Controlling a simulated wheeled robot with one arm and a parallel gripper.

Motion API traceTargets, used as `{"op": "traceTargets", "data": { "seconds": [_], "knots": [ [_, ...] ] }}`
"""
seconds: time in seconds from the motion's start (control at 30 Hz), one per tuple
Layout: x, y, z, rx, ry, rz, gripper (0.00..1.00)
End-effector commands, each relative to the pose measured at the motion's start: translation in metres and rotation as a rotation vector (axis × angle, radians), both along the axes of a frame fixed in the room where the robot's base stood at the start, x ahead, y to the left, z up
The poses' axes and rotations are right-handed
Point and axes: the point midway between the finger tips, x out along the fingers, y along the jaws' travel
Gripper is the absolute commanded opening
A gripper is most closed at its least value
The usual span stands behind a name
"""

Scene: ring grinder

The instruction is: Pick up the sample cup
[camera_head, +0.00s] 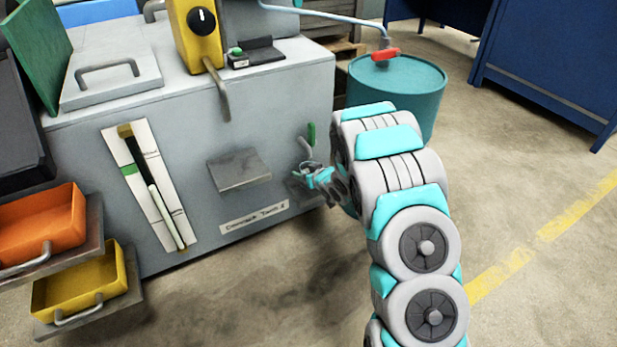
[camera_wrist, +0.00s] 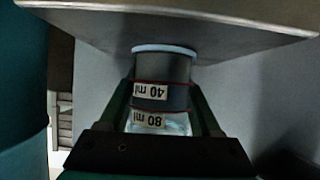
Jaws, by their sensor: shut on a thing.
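The sample cup (camera_wrist: 162,70) is a clear, dark-filled cylinder with a pale blue rim, red lines and labels reading 40 ml and 80 ml. The labels are upside down in the wrist view. My gripper (camera_wrist: 162,92) has its two dark green fingers on either side of the cup and is shut on it. The cup's pale end is close against the grey plate (camera_wrist: 190,15); I cannot tell if they touch. In the head view my gripper (camera_head: 318,178) is at the grey machine's right end, right of its small shelf (camera_head: 238,170). The cup is not clear there.
The grey machine (camera_head: 290,100) fills the left and middle. A fitting with a green lever (camera_head: 311,133) is just above my gripper. A teal drum (camera_head: 400,85) stands behind my arm. Orange (camera_head: 40,225) and yellow (camera_head: 80,283) bins are at left. Floor at right is clear.

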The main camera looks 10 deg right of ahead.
Motion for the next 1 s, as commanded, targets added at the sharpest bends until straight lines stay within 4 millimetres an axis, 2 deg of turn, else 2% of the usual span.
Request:
{"op": "traceTargets", "data": {
  "seconds": [0.07,0.4,0.5,0.77,0.97,1.0],
  "knots": [
    [0.000,0.000,0.000,0.000,0.000,0.000,0.47],
    [0.000,0.000,0.000,0.000,0.000,0.000,0.09],
    [0.000,0.000,0.000,0.000,0.000,0.000,0.00],
    [0.000,0.000,0.003,0.000,0.000,0.000,0.00],
    [0.000,0.000,0.019,0.000,-0.001,0.000,0.00],
    [-0.003,-0.002,0.017,0.000,0.000,-0.001,0.00]
  ]
}}
